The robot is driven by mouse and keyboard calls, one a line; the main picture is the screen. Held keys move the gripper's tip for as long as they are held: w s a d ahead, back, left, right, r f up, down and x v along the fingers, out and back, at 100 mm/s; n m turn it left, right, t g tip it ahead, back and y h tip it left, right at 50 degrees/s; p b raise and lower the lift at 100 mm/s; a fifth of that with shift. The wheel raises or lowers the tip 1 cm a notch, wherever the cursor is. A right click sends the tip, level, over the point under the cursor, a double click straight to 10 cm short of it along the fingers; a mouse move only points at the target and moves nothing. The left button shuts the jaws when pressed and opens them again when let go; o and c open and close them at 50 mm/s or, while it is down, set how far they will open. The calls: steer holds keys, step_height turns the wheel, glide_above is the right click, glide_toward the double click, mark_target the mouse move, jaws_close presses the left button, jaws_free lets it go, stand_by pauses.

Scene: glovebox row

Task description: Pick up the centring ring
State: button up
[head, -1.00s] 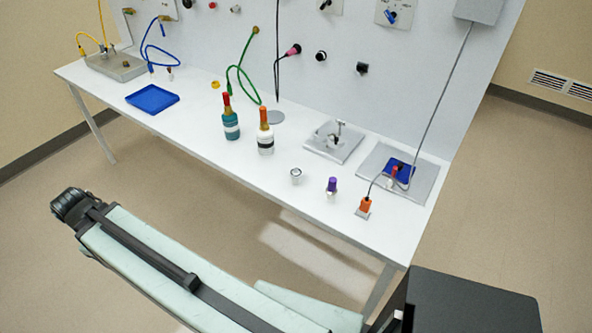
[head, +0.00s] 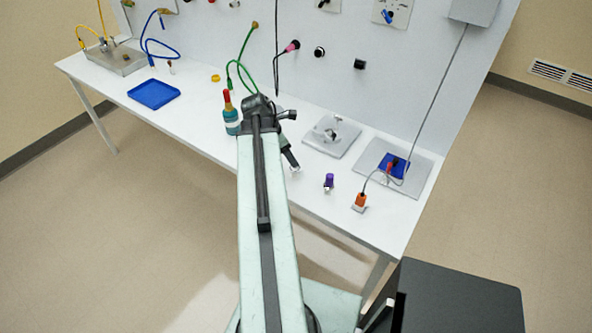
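A small silver ring-like piece (head: 296,169), which looks like the centring ring, stands on the white bench near its front edge. Its top is partly hidden by my gripper (head: 294,163). My arm reaches over the bench, and the dark gripper points down and to the right at this piece. The fingertips are close to it or touching it; I cannot tell which. The fingers are too small to show whether they are open or shut. A yellow ring (head: 215,78) lies farther back on the bench.
A purple-capped vial (head: 329,182) and an orange connector (head: 360,201) stand to the right. A teal bottle (head: 231,115) stands left of my arm. A grey plate with a fitting (head: 332,136) lies behind the gripper. A blue tray (head: 153,94) is at the left.

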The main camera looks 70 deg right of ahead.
mark_target(297, 168)
steer(key=b+x, duration=0.1)
steer(key=x, duration=0.1)
steer(key=b+x, duration=0.4)
steer(key=shift+s+a+f, duration=0.15)
steer(key=shift+a+f, duration=0.05)
steer(key=shift+f, duration=0.1)
steer(key=shift+r, duration=0.2)
jaws_close()
